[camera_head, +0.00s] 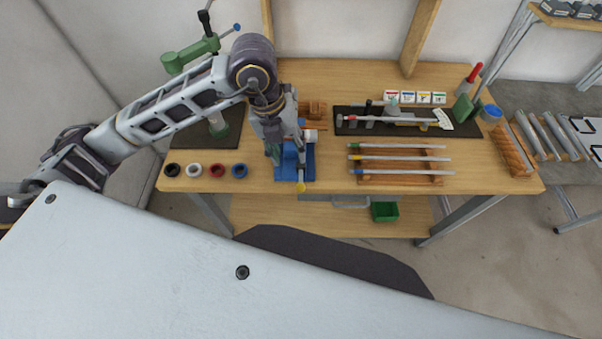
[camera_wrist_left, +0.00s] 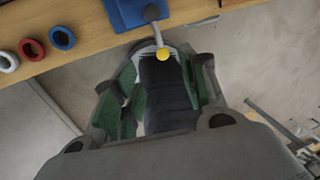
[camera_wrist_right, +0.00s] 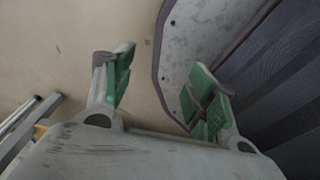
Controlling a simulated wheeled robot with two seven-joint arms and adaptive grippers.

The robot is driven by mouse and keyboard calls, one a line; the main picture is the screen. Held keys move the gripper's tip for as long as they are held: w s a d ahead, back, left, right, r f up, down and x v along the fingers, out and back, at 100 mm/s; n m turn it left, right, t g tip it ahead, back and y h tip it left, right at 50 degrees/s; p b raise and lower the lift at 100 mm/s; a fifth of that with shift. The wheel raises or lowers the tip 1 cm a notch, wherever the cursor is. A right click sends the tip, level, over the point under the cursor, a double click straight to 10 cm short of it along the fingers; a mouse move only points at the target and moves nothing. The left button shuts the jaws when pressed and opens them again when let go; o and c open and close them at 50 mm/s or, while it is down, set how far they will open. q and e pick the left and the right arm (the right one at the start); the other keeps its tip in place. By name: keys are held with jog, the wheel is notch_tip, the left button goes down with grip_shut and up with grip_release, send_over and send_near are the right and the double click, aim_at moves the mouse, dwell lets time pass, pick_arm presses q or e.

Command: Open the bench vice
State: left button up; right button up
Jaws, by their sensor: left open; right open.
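The blue bench vice (camera_head: 309,171) stands at the front edge of the wooden bench, partly hidden by my left gripper (camera_head: 286,154). Its grey handle with a yellow knob (camera_head: 300,187) hangs over the front edge. In the left wrist view the blue vice body (camera_wrist_left: 127,12) is at the top, and the yellow knob (camera_wrist_left: 162,55) shows between the open fingers; I cannot tell whether they touch it. My left gripper is open and holds nothing. My right gripper (camera_wrist_right: 160,72) is open and empty in the right wrist view, away from the vice, and is not in the head view.
Several coloured rings (camera_head: 217,170) lie left of the vice. A wooden rack (camera_head: 405,179) with three rods is to its right, with a dark mat (camera_head: 350,128) behind it. A green press (camera_head: 190,54) stands at the back left. A green bin (camera_head: 385,211) sits on the lower shelf.

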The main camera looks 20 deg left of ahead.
aim_at(300, 181)
pick_arm(q)
jog(key=d+f, duration=0.1)
jog(key=f, duration=0.3)
jog(key=f+p, duration=0.1)
jog(key=f, duration=0.4)
jog(key=d+f+p, duration=0.1)
jog(key=f, duration=0.3)
jog(key=shift+w+d+f, duration=0.3)
jog(key=shift+w+d, duration=0.05)
pick_arm(e)
jog(key=shift+s+r, duration=0.3)
jog(key=shift+r, duration=0.6)
pick_arm(q)
grip_shut()
